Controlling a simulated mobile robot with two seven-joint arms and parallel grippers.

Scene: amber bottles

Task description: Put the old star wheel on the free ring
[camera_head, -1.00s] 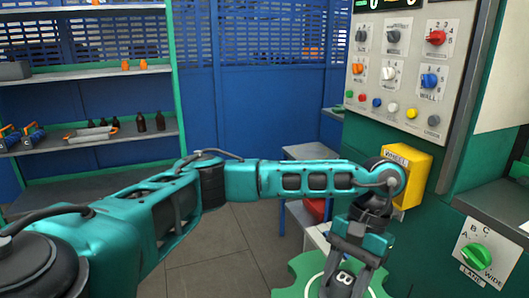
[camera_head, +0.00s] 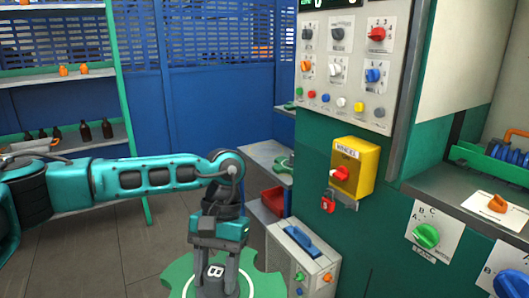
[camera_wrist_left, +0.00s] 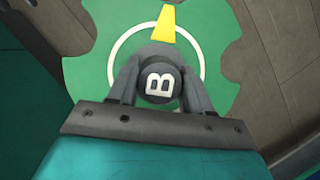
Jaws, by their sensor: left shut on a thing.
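The star wheel is a flat green disc (camera_head: 262,285) with a scalloped edge, a white circle and a dark hub knob marked B. It shows at the bottom of the head view, cut off by the frame, and fills much of the left wrist view (camera_wrist_left: 88,72), where a yellow mark lies on it. My left gripper (camera_head: 214,274) points down and is shut on the hub knob; in the left wrist view its fingers (camera_wrist_left: 158,85) clasp both sides of the knob. The wheel appears held above the floor. I cannot make out a free ring. My right gripper is not in view.
A green machine stands right, with a knob panel (camera_head: 345,70) and yellow switch box (camera_head: 354,168). Beside the wheel is a pale box with a blue handle (camera_head: 299,242). Behind are a low bench with a green notched piece (camera_head: 286,163) and a red bin (camera_head: 273,200). Bottles (camera_head: 84,132) stand on shelves left.

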